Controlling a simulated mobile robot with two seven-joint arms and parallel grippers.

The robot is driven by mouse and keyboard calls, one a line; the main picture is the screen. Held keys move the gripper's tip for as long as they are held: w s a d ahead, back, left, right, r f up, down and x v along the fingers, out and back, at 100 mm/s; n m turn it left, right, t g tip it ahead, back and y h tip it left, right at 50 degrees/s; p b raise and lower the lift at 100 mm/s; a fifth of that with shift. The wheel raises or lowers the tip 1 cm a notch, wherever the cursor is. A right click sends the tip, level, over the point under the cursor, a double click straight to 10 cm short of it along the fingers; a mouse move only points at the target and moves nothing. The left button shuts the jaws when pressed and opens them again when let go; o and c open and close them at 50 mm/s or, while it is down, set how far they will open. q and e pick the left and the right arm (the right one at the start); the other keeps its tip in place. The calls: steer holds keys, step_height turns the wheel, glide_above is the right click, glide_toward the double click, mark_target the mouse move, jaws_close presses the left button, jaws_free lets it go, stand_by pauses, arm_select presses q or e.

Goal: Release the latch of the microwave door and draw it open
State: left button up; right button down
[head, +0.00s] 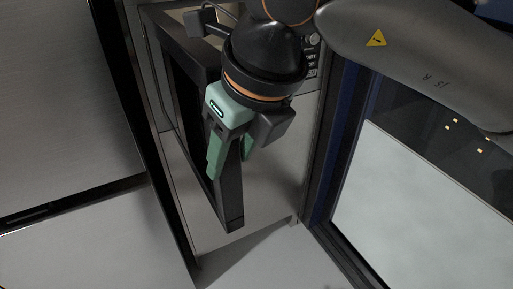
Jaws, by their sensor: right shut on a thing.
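The microwave (278,185) is a silver box with its control panel (312,58) at its right, partly behind my arm. Its dark-framed door (231,212) stands swung out from the front, with a gap between door and body. My right gripper (231,158) comes from the upper right. Its green fingers are shut on the free edge of the door, one finger on each side. The wrist hides the upper part of that edge, and the latch cannot be made out. My left gripper is not in view.
A large grey metal panel (65,100) with a dark edge stands close at the left of the door. A window-like dark frame (330,170) with a pale pane is at the right. A light surface (245,265) below the microwave is bare.

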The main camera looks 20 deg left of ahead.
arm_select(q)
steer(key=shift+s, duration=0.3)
arm_select(e)
steer(key=shift+s+a+r, duration=0.1)
steer(key=shift+s+a, duration=0.7)
steer(key=shift+a, duration=0.1)
steer(key=c, duration=0.7)
jaws_free()
steer(key=shift+w, duration=0.1)
steer(key=shift+o, duration=1.3)
steer(key=shift+a, duration=0.1)
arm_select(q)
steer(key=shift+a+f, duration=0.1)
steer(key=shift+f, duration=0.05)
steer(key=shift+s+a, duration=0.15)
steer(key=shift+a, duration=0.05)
arm_select(e)
steer(key=v, duration=1.2)
steer(key=shift+d+r, duration=0.2)
